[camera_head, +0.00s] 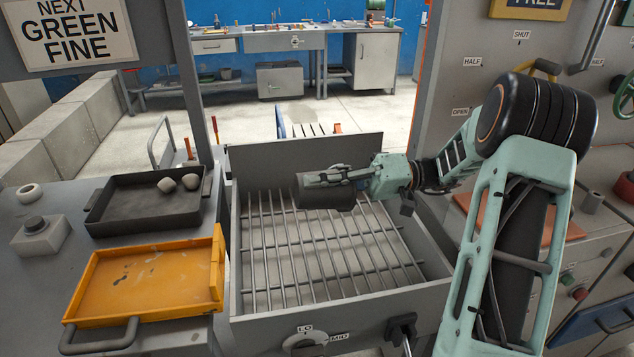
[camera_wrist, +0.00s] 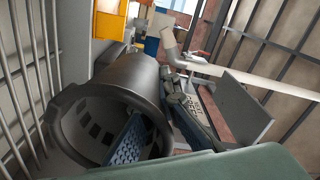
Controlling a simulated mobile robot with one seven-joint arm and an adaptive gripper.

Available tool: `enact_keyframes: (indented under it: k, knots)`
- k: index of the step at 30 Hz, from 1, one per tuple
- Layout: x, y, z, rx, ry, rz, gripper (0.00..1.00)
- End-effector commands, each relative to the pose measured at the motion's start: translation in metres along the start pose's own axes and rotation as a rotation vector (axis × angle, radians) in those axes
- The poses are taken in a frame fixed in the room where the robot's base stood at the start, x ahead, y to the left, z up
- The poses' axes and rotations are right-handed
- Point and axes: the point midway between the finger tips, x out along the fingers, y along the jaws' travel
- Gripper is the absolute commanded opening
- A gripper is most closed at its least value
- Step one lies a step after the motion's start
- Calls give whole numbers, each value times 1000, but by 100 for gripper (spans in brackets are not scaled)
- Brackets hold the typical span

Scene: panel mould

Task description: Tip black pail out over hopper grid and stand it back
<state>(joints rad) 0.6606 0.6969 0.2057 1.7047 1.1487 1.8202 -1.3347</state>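The black pail (camera_head: 326,194) lies tipped on its side above the hopper grid (camera_head: 318,283), near the hopper's back wall. My gripper (camera_head: 338,178) is shut on the pail at its wall. In the wrist view the pail (camera_wrist: 128,78) has its open mouth towards the lower left, and one blue-padded finger shows inside the mouth with the other finger outside. I see no loose contents in the visible part of the inside; its depth is dark. Grid bars show at the left of the wrist view. No material is visible on the grid.
Left of the hopper, a dark tray (camera_head: 150,220) holds two pale lumps, and an orange tray (camera_head: 150,278) sits in front of it. The hopper's back wall (camera_head: 300,153) stands close behind the pail. A control panel (camera_head: 590,260) stands at the right.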

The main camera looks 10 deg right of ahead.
Motion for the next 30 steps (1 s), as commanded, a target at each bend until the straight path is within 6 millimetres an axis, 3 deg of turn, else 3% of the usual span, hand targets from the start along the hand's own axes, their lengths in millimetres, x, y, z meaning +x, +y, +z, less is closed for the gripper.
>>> enact_keyframes:
  k: [13, 24, 30]
  knots:
    - [0, -1, 0, -1, -4, 6, 0]
    - [9, 4, 3, -13, -153, 278, 0]
    - [9, 6, 4, -10, -159, 293, 0]
